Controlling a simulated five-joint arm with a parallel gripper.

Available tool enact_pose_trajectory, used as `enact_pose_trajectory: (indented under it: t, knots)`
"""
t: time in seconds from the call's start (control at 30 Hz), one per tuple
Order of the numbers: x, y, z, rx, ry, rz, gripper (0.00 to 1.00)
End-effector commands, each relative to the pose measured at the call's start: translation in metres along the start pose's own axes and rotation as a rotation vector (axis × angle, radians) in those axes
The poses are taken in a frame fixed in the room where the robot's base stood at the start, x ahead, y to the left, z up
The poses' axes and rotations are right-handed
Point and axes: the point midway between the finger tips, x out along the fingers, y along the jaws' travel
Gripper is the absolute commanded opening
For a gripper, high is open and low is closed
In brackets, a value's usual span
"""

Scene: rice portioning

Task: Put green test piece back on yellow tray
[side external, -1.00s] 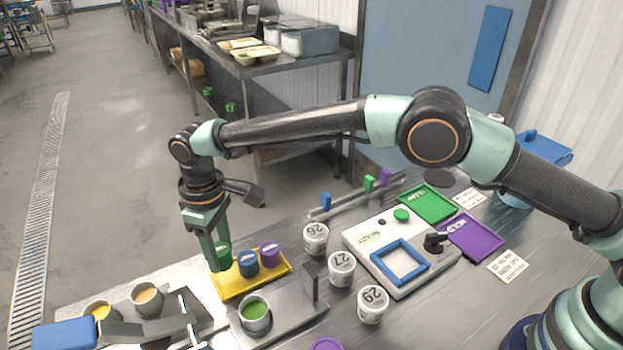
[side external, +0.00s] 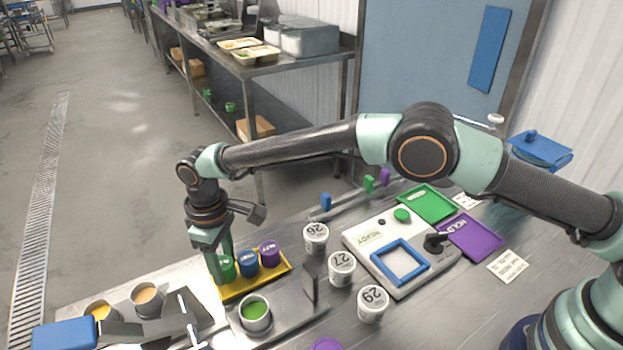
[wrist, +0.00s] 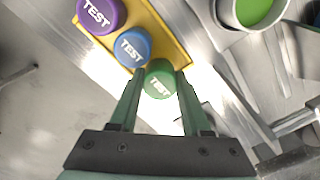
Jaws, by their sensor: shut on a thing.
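The green test piece (side external: 227,268) is between the fingers of my gripper (side external: 222,274), at the left end of the yellow tray (side external: 262,287). In the wrist view my gripper (wrist: 160,84) is shut on the green test piece (wrist: 160,82), whose top reads TEST. The blue test piece (side external: 248,264) and the purple test piece (side external: 270,252) stand in a row on the tray beside it. The blue one (wrist: 132,46) is close to the green one in the wrist view. I cannot tell whether the green piece touches the tray floor.
White tubs numbered 26 (side external: 316,238), 27 (side external: 341,268) and 29 (side external: 372,304) stand further right. A scale with a blue frame (side external: 400,262) and green (side external: 428,203) and purple (side external: 474,238) trays lie beyond.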

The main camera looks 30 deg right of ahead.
Motion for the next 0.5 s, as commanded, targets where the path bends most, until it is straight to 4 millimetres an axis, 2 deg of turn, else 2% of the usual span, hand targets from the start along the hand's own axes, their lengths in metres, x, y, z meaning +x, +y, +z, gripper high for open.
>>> enact_pose_trajectory:
  t: [0.5]
  knots:
    - [0.0090, 0.0000, -0.0002, 0.000, 0.000, 0.000, 0.00]
